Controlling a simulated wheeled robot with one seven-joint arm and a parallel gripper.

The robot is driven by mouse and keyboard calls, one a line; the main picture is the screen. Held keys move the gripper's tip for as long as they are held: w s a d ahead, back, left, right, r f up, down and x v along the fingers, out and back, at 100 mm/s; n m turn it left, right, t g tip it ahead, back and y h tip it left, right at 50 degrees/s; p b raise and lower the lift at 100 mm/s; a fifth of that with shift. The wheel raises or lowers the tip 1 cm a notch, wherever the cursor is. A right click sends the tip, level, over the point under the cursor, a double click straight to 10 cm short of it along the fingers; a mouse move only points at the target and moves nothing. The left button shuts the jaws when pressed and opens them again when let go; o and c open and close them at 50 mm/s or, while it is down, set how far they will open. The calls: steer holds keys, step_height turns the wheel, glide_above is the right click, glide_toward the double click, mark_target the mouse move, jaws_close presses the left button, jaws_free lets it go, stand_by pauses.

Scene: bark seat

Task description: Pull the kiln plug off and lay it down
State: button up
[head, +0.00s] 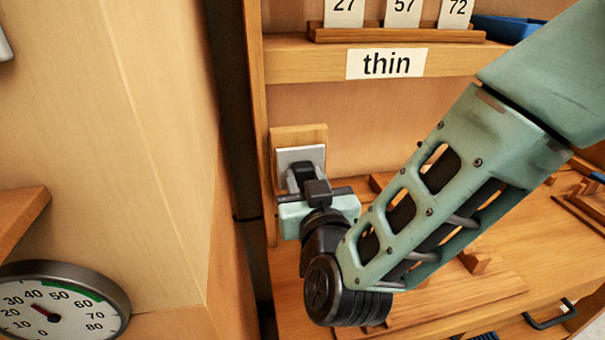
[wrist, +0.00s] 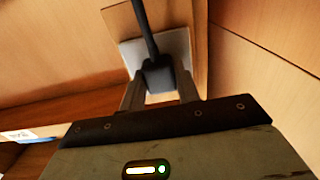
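The black kiln plug (wrist: 157,77) sits at a pale socket plate (wrist: 177,48) on an upright wooden panel, and its cord runs upward in the wrist view. In the head view the plate (head: 300,155) is on a wooden block, with my gripper (head: 308,180) right in front of it. My two grey fingers (wrist: 160,92) stand on either side of the plug, very close to it. I cannot tell whether they press on it. The plug's prongs are hidden, and no gap between plug and plate is clear.
A wooden shelf (head: 300,62) labelled "thin" (head: 386,63) is above, with number cards on a rack (head: 395,33). A wooden bench top (head: 420,305) with wooden pieces lies below my arm. A wooden wall (head: 120,120) and a dial gauge (head: 60,300) are at left.

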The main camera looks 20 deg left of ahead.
jaws_close()
steer(key=shift+b+v, duration=0.8)
steer(key=shift+v, duration=2.2)
